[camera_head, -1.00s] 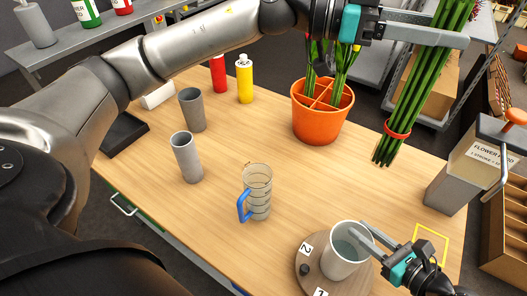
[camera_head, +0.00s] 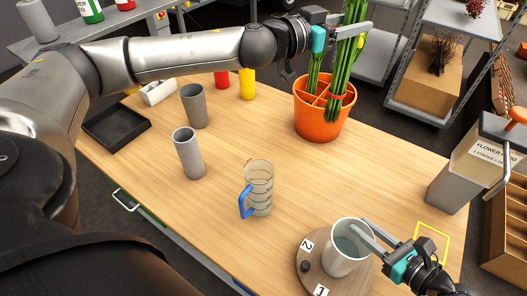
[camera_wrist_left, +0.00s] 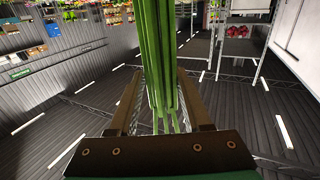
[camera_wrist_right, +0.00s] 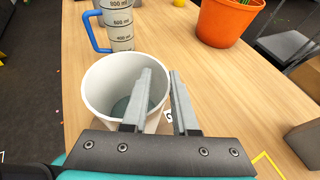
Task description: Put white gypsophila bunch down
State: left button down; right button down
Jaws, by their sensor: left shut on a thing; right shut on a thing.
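My left gripper (camera_head: 350,31) is shut on a bunch of long green stems (camera_head: 345,72), held over the orange divided pot (camera_head: 316,128). The bunch's flower heads are out of frame, so its kind cannot be told. Its lower end overlaps the pot's right side; I cannot tell whether it is inside a compartment. The stems also show between the fingers in the left wrist view (camera_wrist_left: 160,60). Other stems (camera_head: 315,72) stand in the pot. My right gripper (camera_head: 374,239) is shut on the wall of a white cup (camera_head: 340,262), one finger inside and one outside.
The cup stands on a round wooden board (camera_head: 312,272) with number tags. A measuring jug (camera_head: 259,192), two grey cups (camera_head: 188,154) (camera_head: 195,108), a black tray (camera_head: 116,126) and a grey bin (camera_head: 452,182) are around. The table's middle right is clear.

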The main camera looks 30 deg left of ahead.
pick_arm(q)
jog(key=s+a+f+n+g+y, duration=0.1)
jog(key=s+a+f+n+y, duration=0.2)
jog(key=a+f+n+y, duration=0.55)
jog(key=s+a+f+n+y, duration=0.25)
jog(key=a+f+y, duration=0.65)
jog(key=a, duration=0.6)
notch_tip(320, 180, down, 11)
jog(key=shift+a+f, duration=0.1)
jog(key=shift+f, duration=0.05)
jog(key=shift+f, duration=0.1)
jog(key=shift+c, duration=1.7)
grip_release()
jog(key=shift+f, duration=0.1)
